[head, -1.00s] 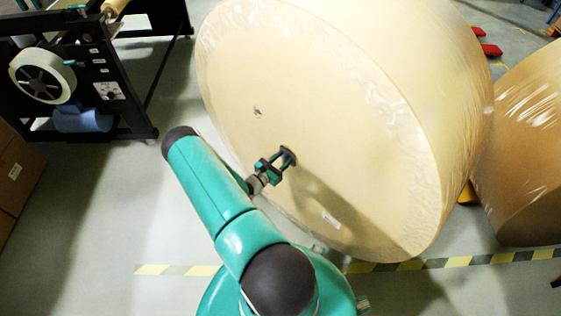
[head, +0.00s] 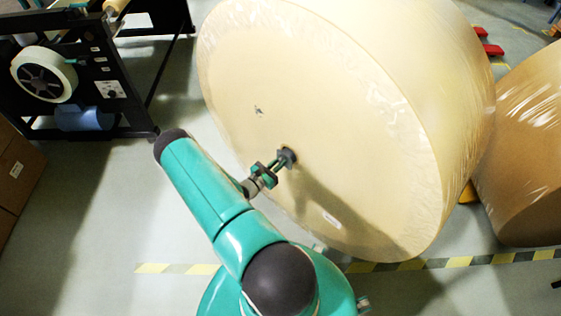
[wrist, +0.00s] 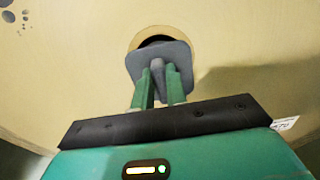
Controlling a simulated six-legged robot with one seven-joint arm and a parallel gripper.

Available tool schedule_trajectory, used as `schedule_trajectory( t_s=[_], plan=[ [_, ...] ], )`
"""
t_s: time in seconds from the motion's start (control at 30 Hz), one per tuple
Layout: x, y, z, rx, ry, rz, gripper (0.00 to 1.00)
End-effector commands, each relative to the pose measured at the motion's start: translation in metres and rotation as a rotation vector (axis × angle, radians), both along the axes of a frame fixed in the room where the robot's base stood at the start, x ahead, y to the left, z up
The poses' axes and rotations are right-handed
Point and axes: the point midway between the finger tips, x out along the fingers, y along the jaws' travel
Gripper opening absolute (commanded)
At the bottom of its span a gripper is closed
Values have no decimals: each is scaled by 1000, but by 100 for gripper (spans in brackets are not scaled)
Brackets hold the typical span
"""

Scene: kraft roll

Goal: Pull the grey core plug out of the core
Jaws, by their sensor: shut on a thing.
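The big kraft roll (head: 330,95) stands on its side, with its flat end towards me. The grey core plug (head: 286,158) is at the middle of that end. My gripper (head: 276,167) is shut on it. In the wrist view my gripper's green fingers (wrist: 159,77) pinch the plug's grey knob. The plug's grey plate (wrist: 181,55) shows behind them, and the dark core opening (wrist: 156,40) shows above the plate. How far the plug still sits inside the core is hidden by the plate.
A black machine (head: 85,80) stands at the upper left. A second, browner roll (head: 520,150) stands at the right. A small dark-marked spot (head: 258,111) and a white label (head: 331,220) are on the roll's end. Bare floor lies left of the roll.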

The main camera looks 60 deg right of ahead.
Motion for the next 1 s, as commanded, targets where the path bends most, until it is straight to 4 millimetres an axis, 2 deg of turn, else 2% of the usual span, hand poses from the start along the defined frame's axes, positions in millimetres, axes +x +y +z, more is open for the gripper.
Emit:
schedule_trajectory(
  t_s=[1.0],
  plan=[
    [14, 44, 0, 0, -1, 0, 0]
  ],
)
